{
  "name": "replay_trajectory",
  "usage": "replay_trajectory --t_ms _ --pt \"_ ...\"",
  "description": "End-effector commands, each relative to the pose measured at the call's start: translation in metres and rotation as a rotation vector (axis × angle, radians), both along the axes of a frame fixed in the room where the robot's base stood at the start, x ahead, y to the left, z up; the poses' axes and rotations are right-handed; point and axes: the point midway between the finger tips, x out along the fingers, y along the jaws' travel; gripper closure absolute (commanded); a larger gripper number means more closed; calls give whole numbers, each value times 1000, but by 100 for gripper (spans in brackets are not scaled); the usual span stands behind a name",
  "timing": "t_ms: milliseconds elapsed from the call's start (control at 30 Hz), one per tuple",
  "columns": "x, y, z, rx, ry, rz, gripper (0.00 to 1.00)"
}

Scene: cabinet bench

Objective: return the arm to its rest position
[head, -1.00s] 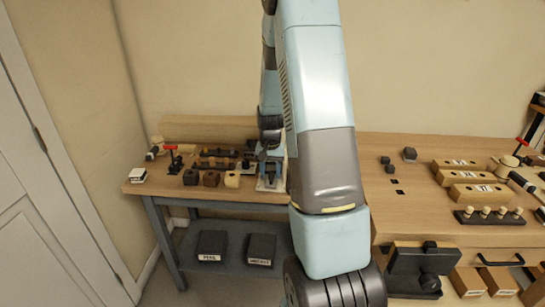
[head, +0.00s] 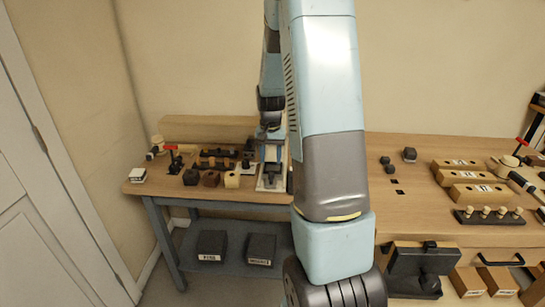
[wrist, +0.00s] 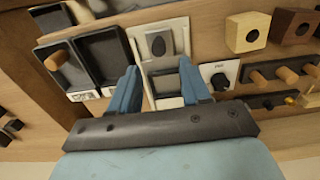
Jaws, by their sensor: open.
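My gripper (wrist: 160,92) is open in the wrist view, its two blue fingers spread apart with nothing seen between them. Beyond the fingers lies a pale panel (wrist: 178,32) with a dark oval piece on it. In the head view my arm comes down the middle of the picture and hides part of the bench. The gripper end (head: 270,165) shows only partly there, over the right part of the left bench. Whether it touches anything cannot be told.
The right bench (head: 400,220) carries labelled wooden blocks (head: 470,176) and a peg rack (head: 490,215). Open wall lies above both.

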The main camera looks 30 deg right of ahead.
Motion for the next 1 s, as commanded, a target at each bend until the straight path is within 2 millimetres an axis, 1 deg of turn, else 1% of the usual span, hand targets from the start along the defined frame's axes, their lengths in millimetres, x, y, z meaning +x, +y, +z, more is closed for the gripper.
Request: replay_trajectory --t_ms 133,600,700,767,833,967,1000 --pt "0 0 5 1 1 0 53" --pt "0 0 6 1 1 0 53" --pt "-1 1 8 0 -2 3 53" --pt "-2 4 14 -2 -10 10 53" --pt "-5 10 25 -5 -23 25 53" --pt "-17 26 56 -12 -62 69 53" --pt "-21 32 66 -14 -75 85 53"
